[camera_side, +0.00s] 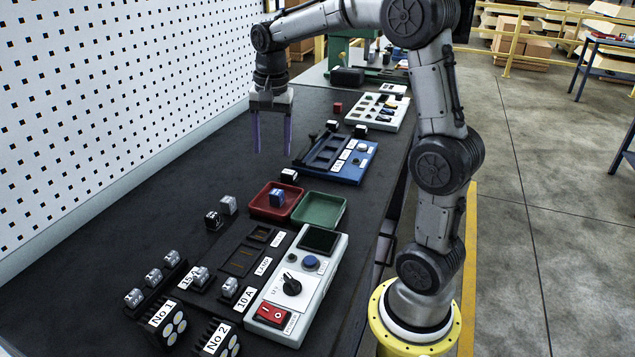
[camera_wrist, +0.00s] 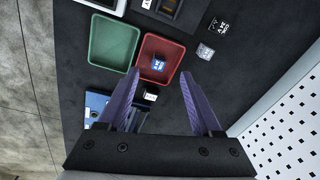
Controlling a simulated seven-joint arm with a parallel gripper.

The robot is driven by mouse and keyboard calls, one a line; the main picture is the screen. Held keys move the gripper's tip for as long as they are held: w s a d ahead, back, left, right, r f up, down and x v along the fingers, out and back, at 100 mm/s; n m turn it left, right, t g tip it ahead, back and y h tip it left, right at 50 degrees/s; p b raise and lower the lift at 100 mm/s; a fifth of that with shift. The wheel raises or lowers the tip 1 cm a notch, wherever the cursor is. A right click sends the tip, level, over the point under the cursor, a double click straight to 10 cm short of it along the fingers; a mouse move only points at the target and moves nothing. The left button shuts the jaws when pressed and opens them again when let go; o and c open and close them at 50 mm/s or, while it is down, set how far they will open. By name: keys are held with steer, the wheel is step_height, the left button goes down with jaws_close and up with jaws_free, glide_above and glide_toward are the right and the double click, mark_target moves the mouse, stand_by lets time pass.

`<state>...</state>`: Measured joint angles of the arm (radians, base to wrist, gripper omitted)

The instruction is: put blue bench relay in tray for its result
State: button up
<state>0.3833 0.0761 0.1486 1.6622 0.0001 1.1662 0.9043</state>
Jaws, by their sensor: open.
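The blue bench relay (camera_side: 277,197) sits inside the red tray (camera_side: 262,208) in the side view. It also shows in the red tray in the wrist view (camera_wrist: 158,64). A green tray (camera_side: 320,222) stands right beside the red one and looks empty; it also shows in the wrist view (camera_wrist: 112,45). My gripper (camera_side: 272,150) is open, with its purple fingers pointing down above the dark bench. It is apart from the relay, beyond the trays on the far side. In the wrist view nothing is between its fingertips (camera_wrist: 160,78).
A tester (camera_side: 297,287) with a screen, dial and red switch stands in front of the trays. A blue board (camera_side: 350,172) lies behind them. Several relays stand around, including a black one (camera_side: 213,220) and a clear one (camera_side: 228,205). A perforated wall (camera_side: 100,90) borders the left.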

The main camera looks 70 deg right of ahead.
steer(key=s+a+n+t, duration=0.2)
steer(key=s+a+n, duration=0.5)
steer(key=s, duration=0.2)
steer(key=s+a+n+t, duration=0.2)
steer(key=s+a+n, duration=0.5)
steer(key=s, duration=0.3)
steer(key=shift+s+a+f+n+t, duration=0.2)
steer(key=shift+s+a+n+t, duration=0.1)
steer(key=shift+n, duration=0.1)
